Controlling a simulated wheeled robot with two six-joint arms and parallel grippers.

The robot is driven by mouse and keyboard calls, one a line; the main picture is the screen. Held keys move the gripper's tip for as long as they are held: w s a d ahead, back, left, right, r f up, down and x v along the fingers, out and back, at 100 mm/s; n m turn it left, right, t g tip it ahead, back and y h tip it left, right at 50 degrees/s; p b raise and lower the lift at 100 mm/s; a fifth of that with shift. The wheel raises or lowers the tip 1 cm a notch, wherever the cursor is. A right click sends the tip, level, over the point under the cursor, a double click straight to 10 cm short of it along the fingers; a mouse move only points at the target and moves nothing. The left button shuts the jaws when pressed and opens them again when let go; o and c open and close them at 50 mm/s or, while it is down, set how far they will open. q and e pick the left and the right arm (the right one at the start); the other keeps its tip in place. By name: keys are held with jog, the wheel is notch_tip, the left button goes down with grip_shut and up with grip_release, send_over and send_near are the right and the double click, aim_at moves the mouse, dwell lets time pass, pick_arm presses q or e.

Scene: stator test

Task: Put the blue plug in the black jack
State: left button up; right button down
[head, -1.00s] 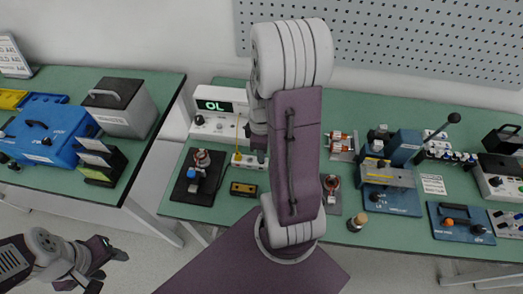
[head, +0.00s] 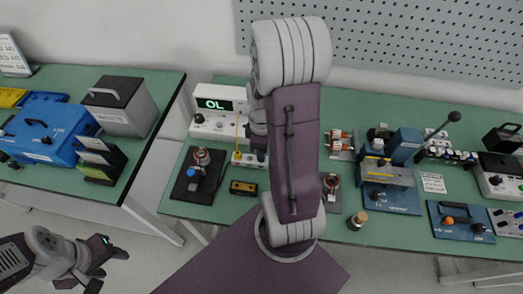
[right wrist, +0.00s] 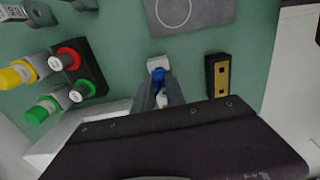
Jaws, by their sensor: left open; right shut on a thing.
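My right gripper (right wrist: 162,98) is shut on the blue plug (right wrist: 159,76) in the right wrist view. The plug's blue body shows between the fingers, close to a small white block (right wrist: 157,62); I cannot tell whether they touch. In the head view my own arm hides the right gripper and the plug. I cannot make out the black jack for certain. A white box with a yellow lead (head: 246,160) stands on the bench, partly behind my arm. My left gripper (head: 99,268) is open and empty at the lower left, away from the bench.
A black block with brass contacts (right wrist: 217,76) lies beside the plug; it also shows in the head view (head: 243,188). A terminal block with red and green tops (right wrist: 80,75) is at the left. The meter reading OL (head: 218,112) stands behind the white box.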

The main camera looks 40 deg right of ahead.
jog(key=shift+f, duration=0.2)
jog(key=shift+f, duration=0.15)
dwell(0.3)
jog(key=shift+f, duration=0.3)
jog(key=c, duration=1.3)
grip_release()
notch_tip(320, 180, up, 9)
jog(key=shift+r+p, duration=0.1)
jog(key=shift+p, duration=0.7)
